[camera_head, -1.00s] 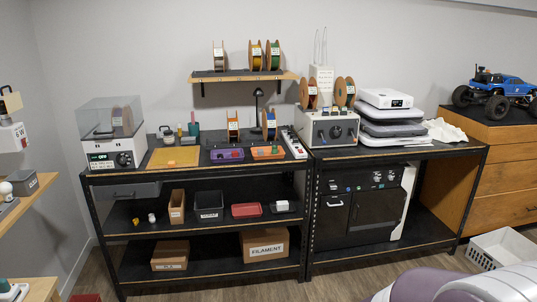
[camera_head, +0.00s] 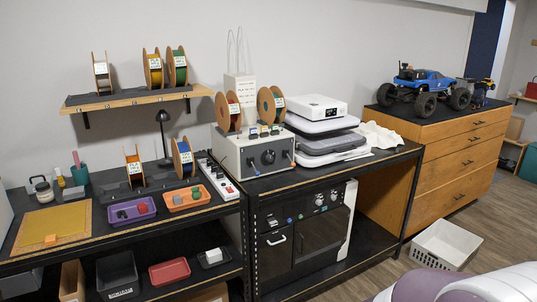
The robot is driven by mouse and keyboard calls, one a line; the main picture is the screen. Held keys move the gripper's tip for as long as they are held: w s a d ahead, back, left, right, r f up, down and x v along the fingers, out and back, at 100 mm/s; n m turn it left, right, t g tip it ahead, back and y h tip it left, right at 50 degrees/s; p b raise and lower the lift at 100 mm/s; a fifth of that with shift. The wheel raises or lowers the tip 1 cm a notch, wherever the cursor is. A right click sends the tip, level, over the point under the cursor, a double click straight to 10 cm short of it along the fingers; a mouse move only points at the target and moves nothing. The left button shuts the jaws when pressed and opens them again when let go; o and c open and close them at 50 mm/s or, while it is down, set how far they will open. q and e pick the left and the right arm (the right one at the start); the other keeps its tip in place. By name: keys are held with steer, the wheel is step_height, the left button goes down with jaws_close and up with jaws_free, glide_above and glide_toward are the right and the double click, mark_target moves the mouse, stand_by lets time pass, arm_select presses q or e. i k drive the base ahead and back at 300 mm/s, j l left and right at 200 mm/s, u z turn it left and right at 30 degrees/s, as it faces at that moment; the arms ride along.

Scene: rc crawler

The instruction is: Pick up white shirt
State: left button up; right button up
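A crumpled white cloth (camera_head: 382,136), which looks like the white shirt, lies at the right end of the black workbench top (camera_head: 409,150). It is just right of a stack of flat grey and white devices (camera_head: 328,140). Its exact shape cannot be told at this distance. Neither of my grippers is in view.
A wooden drawer cabinet (camera_head: 450,160) with a blue RC crawler (camera_head: 428,85) on top stands right of the bench. A white basket (camera_head: 441,247) is on the floor before it. A machine with spools (camera_head: 262,150) stands on the bench. Open floor lies at the right.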

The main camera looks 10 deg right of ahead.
mark_target(378, 136)
steer(key=i+l+z, duration=0.2)
steer(key=i+z, duration=0.25)
steer(key=i+l+z, duration=0.1)
steer(key=i+z, duration=0.15)
steer(key=z, duration=0.25)
steer(key=i+j+z, duration=0.1)
steer(key=i+z, duration=0.5)
steer(key=i, duration=0.5)
steer(key=i+z, duration=0.15)
steer(key=i, duration=0.55)
steer(key=i+j+z, duration=0.2)
steer(key=i, duration=0.45)
steer(key=l, duration=0.1)
